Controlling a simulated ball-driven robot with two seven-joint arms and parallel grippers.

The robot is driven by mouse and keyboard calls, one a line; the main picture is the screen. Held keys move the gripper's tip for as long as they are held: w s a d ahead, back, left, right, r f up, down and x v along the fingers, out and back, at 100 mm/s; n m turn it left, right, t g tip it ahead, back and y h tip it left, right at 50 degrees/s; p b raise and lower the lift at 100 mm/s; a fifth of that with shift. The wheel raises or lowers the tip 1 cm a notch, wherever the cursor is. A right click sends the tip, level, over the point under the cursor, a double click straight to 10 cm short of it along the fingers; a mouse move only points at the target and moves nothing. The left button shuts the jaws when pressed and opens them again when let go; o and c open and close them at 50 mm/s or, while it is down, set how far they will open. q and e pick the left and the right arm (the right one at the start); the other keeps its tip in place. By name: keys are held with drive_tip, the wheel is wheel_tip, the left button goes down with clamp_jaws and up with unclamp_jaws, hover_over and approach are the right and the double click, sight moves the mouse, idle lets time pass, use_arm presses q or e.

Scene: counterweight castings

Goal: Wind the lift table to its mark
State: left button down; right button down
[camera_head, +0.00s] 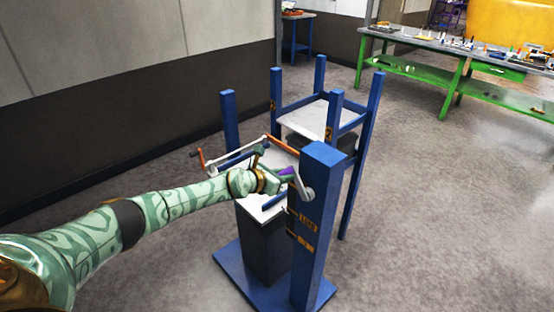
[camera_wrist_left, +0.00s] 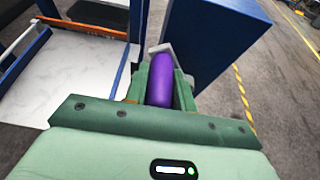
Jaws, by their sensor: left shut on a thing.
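The lift table has a thick blue post (camera_head: 318,225), a blue base plate and a pale tabletop (camera_head: 257,205) over a dark body. A crank with a grey arm (camera_head: 306,192) and a purple handle (camera_head: 288,172) sits at the side of the post. My left gripper (camera_head: 277,180) reaches in from the left and is shut on the purple handle. In the left wrist view, the purple handle (camera_wrist_left: 160,82) stands between the green fingers, with the grey crank arm behind it. Yellow labels show on the post; I cannot read the mark. My right gripper is not in view.
A blue frame with a pale top (camera_head: 318,118) stands directly behind. An orange-and-grey bar (camera_head: 284,145) lies between it and the tabletop. A green workbench (camera_head: 470,60) with small items stands at the back right. The right floor is clear.

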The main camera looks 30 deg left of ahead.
sight(297, 181)
use_arm(q)
drive_tip(key=d+m+p, duration=0.1)
drive_tip(key=p, duration=0.2)
drive_tip(key=s+d+r+m+y+p, duration=0.1)
drive_tip(key=d+p, duration=0.1)
drive_tip(key=p, duration=0.1)
drive_tip(key=s+d+m+t+y+p, duration=0.1)
drive_tip(key=d+p, duration=0.1)
drive_tip(key=p, duration=0.1)
drive_tip(key=shift+d+r, duration=0.2)
drive_tip(key=shift+s+d+f, duration=0.1)
drive_tip(key=shift+s+f, duration=0.05)
drive_tip(key=shift+s, duration=0.05)
drive_tip(key=c, duration=1.5)
unclamp_jaws()
drive_tip(key=o, duration=0.3)
drive_tip(key=shift+w+m, duration=0.15)
drive_tip(key=shift+m, duration=0.15)
drive_tip(key=shift+o, duration=0.2)
drive_tip(key=shift+r, duration=0.2)
